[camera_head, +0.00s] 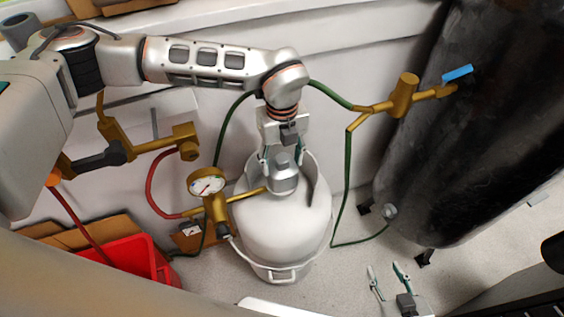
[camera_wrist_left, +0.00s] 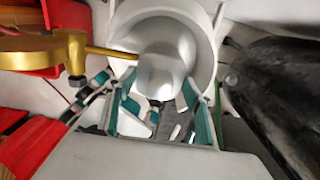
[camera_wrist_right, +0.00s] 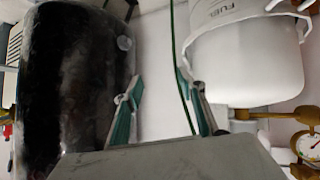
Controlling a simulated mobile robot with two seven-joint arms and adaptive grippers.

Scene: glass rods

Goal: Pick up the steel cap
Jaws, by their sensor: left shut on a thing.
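The steel cap (camera_head: 284,183) is a grey, rounded metal piece with a small knob, at the top of the white gas tank (camera_head: 283,232). In the left wrist view the cap (camera_wrist_left: 165,75) lies between the teal fingertips. My left gripper (camera_head: 283,158) comes down from above and is shut on the cap. I cannot tell whether the cap touches the tank. My right gripper (camera_head: 387,276) is open and empty, low at the right of the tank; it also shows in the right wrist view (camera_wrist_right: 160,82).
A brass pressure gauge (camera_head: 206,183) stands left of the tank. A green hose (camera_head: 346,190) runs close to its right. A large black cylinder (camera_head: 430,140) stands at the right. A red crate (camera_head: 122,256) is at the lower left. Grey floor is clear near my right gripper.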

